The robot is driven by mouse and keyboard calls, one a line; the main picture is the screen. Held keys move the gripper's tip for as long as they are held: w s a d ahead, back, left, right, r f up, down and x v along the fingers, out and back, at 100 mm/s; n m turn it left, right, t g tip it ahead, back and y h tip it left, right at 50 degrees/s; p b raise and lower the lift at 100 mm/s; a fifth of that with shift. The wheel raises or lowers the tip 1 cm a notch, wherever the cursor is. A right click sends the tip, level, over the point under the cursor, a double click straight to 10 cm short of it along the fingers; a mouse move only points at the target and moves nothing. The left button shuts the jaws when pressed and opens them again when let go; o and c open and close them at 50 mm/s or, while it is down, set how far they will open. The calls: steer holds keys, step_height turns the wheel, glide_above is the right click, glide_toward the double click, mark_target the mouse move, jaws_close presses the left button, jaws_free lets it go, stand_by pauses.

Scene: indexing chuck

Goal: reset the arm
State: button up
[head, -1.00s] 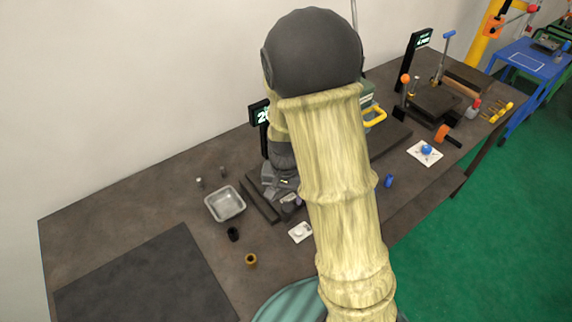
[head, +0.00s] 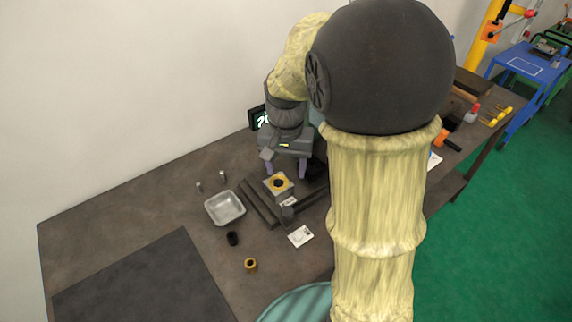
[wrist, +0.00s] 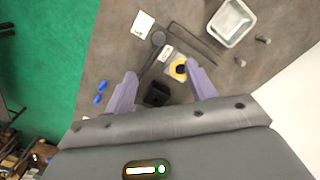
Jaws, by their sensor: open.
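My gripper (head: 285,165) is open and empty, its two purple fingers pointing down above the bench behind the chuck. The chuck (head: 279,186) is a grey block with a yellow ring around a dark bore, standing on a dark base; in the head view it sits just in front of the fingers. In the wrist view the gripper (wrist: 162,85) shows with fingers spread, and the yellow ring (wrist: 179,69) appears between and beyond them. I see no contact. My arm hides the bench to the right of the chuck.
A metal tray (head: 225,207) stands left of the chuck. A black bushing (head: 232,238), a brass bushing (head: 250,265) and a white card (head: 301,236) lie in front. A dark mat (head: 145,285) covers the front left. A lit display (head: 259,118) stands behind.

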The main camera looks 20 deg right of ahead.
steer(key=shift+s+f, duration=0.1)
steer(key=s+d+f+n+t, duration=0.1)
steer(key=s+f+n, duration=0.3)
steer(key=s, duration=0.4)
steer(key=shift+s+f+n+t, duration=0.25)
steer(key=shift+n+t, duration=0.25)
steer(key=shift+t, duration=0.3)
steer(key=shift+w, duration=0.1)
